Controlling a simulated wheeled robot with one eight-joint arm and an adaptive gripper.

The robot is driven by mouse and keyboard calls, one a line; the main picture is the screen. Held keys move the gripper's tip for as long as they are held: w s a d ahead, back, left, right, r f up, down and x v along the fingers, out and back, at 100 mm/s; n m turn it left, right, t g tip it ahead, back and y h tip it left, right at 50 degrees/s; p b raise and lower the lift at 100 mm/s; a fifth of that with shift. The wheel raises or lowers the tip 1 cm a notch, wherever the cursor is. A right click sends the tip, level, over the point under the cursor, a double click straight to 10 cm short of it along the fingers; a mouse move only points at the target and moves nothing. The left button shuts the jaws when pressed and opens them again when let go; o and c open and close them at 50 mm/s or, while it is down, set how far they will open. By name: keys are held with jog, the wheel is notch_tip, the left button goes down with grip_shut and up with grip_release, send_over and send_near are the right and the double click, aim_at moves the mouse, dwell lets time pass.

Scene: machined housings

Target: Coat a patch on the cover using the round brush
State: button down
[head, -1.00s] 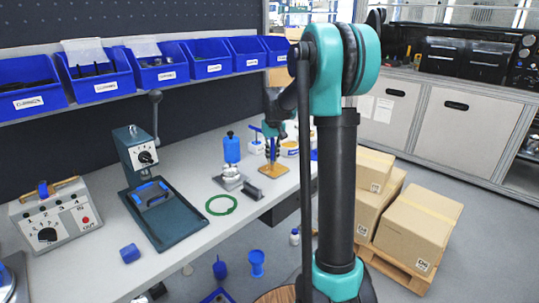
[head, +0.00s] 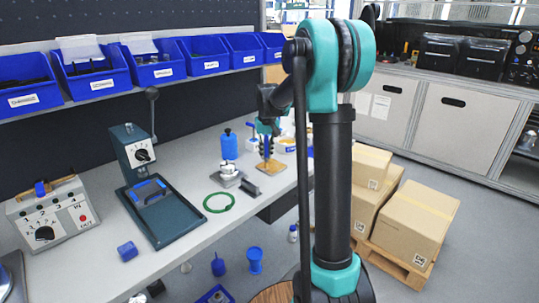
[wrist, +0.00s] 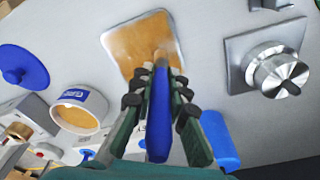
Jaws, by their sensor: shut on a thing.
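My gripper (wrist: 158,98) is shut on the blue handle of the round brush (wrist: 159,120). The brush points down at the cover (wrist: 137,48), and its tip appears at or just above the cover's near right part. The cover is a flat tan plate with a pale rim, lying on the bench; its surface looks uneven, paler toward the far side. In the head view my gripper (head: 266,146) is above the cover (head: 270,167), small and partly merged with the brush. A white, blue-labelled cup of amber liquid (wrist: 80,112) stands left of the gripper in the wrist view.
A metal housing with a round knob (wrist: 280,72) sits right of the cover in the wrist view. A blue bottle (wrist: 221,142) is close to my right finger. A blue disc (wrist: 22,66) lies at left. A green ring (head: 219,202) lies on the bench.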

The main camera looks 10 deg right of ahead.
jog(key=shift+w+a+f, duration=0.1)
jog(key=shift+w+a, duration=0.4)
jog(key=shift+w, duration=0.2)
jog(key=shift+w+a, duration=0.5)
jog(key=shift+w, duration=0.2)
notch_tip(320, 180, up, 6)
dwell(0.4)
notch_tip(320, 180, up, 3)
dwell(0.4)
dwell(0.6)
jog(key=shift+s+d+f, duration=0.1)
jog(key=shift+s+f, duration=0.25)
jog(key=shift+f, duration=0.8)
jog(key=shift+s+d+f, duration=0.1)
jog(key=shift+s+f, duration=0.2)
jog(key=shift+f, duration=0.85)
jog(key=shift+s+d+f, duration=0.1)
jog(key=shift+s+f, duration=0.25)
jog(key=shift+f, duration=0.8)
